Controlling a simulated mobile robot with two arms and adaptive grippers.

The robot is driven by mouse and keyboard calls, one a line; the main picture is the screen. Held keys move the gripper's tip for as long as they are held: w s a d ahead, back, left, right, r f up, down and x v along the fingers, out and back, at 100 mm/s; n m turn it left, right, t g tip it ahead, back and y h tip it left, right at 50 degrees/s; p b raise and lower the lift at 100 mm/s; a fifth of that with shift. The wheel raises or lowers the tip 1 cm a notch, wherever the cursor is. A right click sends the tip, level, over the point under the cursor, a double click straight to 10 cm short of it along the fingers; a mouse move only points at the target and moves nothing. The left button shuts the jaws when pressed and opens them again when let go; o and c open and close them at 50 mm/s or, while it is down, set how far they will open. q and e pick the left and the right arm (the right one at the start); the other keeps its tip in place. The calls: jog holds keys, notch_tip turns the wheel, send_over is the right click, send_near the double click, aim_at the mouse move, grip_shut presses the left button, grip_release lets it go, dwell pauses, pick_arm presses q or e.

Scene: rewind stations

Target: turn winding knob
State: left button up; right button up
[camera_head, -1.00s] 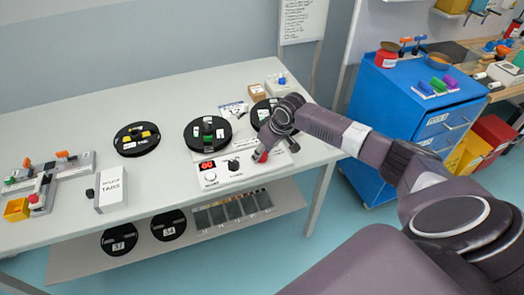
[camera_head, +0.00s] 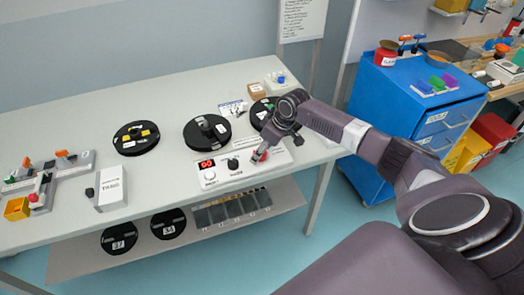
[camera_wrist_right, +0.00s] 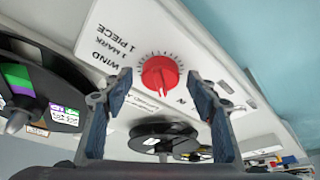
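The red winding knob (camera_wrist_right: 160,76) sits on a white panel lettered "WIND 1 MARK 1 PIECE" (camera_wrist_right: 95,25), with scale marks around it. In the head view only a bit of the red knob (camera_head: 265,157) shows beside my right gripper (camera_head: 257,153). In the wrist view my right gripper (camera_wrist_right: 160,98) is open, its two fingers wide apart. The knob appears in the gap between the fingers, with clear space on both sides and no visible contact. My left gripper is in neither view.
A red display (camera_head: 206,164) and a black knob (camera_head: 233,164) share the panel (camera_head: 220,176). Black reels stand behind it, including a middle reel (camera_head: 195,140) and a left reel (camera_head: 136,150). A white box (camera_head: 110,190) stands left. A blue cabinet (camera_head: 390,105) is at right.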

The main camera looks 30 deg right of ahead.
jog(key=v, duration=1.2)
dwell(0.3)
